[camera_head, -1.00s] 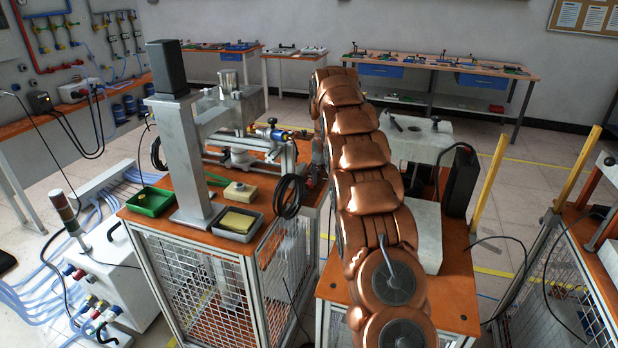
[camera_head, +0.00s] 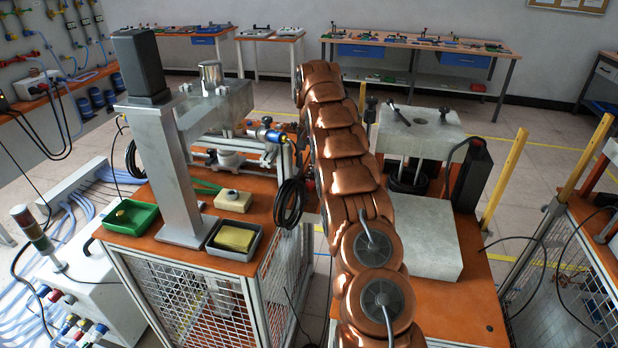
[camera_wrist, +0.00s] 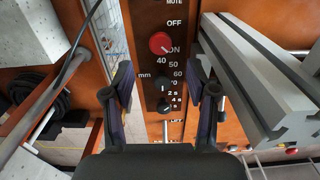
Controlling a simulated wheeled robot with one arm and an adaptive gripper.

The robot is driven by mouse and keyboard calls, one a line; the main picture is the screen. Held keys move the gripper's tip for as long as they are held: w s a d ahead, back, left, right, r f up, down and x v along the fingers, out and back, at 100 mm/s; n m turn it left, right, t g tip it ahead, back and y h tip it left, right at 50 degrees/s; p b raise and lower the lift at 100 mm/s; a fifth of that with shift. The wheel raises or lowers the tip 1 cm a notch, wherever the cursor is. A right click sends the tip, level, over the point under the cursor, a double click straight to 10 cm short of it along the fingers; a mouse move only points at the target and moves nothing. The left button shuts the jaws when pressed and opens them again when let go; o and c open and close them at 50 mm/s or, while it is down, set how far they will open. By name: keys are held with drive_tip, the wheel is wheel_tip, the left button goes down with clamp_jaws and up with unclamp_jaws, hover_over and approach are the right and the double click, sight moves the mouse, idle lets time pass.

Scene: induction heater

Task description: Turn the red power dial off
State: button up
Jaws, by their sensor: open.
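The red power dial (camera_wrist: 160,43) is on a metal control panel (camera_wrist: 151,95) in the wrist view, between the printed words OFF and ON. A small pale mark on it seems to point towards ON, but it is too small to be sure. My gripper (camera_wrist: 168,88) is open and empty. Its two dark fingers stand either side of the panel, and the dial shows beyond the fingertips, apart from them. In the head view my copper arm hides the gripper and the dial.
Black knobs (camera_wrist: 163,105) sit below the dial on the panel. A grey metal profile (camera_wrist: 262,80) runs close to the right finger. A black cable (camera_wrist: 72,58) passes on the left. In the head view, a steel column (camera_head: 172,175) and a grey block (camera_head: 425,238) flank my arm.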

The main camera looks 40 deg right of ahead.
sight(310, 182)
drive_tip(key=shift+f+p, duration=0.95)
drive_tip(key=shift+f, duration=2.45)
clamp_jaws()
